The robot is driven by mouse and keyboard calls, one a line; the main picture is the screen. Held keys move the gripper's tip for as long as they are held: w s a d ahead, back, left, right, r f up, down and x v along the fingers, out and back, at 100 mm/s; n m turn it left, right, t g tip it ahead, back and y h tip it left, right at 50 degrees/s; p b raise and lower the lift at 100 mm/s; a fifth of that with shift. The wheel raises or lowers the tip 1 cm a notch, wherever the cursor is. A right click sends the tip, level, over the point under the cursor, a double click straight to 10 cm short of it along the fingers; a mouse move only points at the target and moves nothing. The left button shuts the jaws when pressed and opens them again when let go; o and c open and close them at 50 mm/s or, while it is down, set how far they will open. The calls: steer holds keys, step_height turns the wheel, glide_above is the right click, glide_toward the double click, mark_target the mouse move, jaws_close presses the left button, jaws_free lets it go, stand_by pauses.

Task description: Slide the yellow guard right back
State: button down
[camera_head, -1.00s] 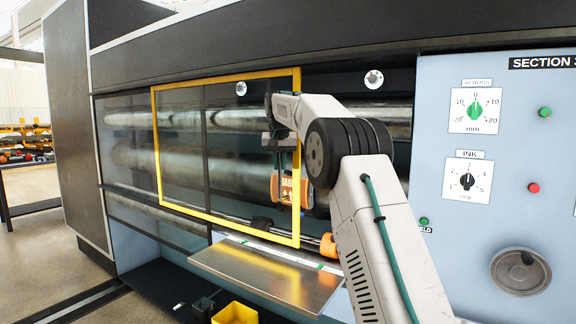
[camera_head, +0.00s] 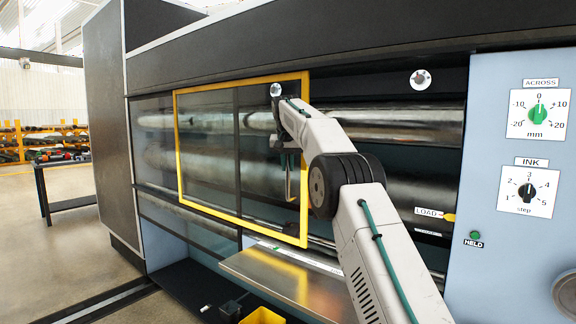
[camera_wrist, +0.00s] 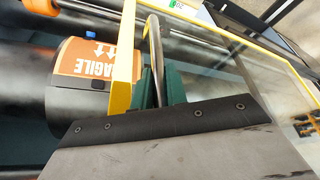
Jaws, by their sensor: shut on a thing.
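The yellow guard (camera_head: 241,88) is a clear panel in a yellow frame, standing upright in front of the rollers on the left part of the machine's opening. Its yellow edge (camera_wrist: 124,75) and clear pane (camera_wrist: 222,50) show in the wrist view. My gripper (camera_wrist: 157,84) has its green fingers shut around the guard's upright metal handle (camera_wrist: 154,45), just beside the yellow edge. In the head view my gripper (camera_head: 287,140) is at the guard's right edge, and my arm partly hides it.
An orange printing plate (camera_wrist: 98,62) lies on a dark cylinder beside the guard. A metal shelf (camera_head: 275,275) juts out below, with a yellow bin (camera_head: 262,315) under it. The control panel (camera_head: 515,165) stands right. A rack table (camera_head: 65,180) stands far left.

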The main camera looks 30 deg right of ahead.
steer(key=c, duration=1.4)
jaws_free()
steer(key=v, duration=0.5)
steer(key=shift+r, duration=0.1)
steer(key=s+a, duration=0.6)
steer(key=s, duration=0.4)
steer(key=shift+a, duration=0.2)
steer(key=shift+s, duration=0.15)
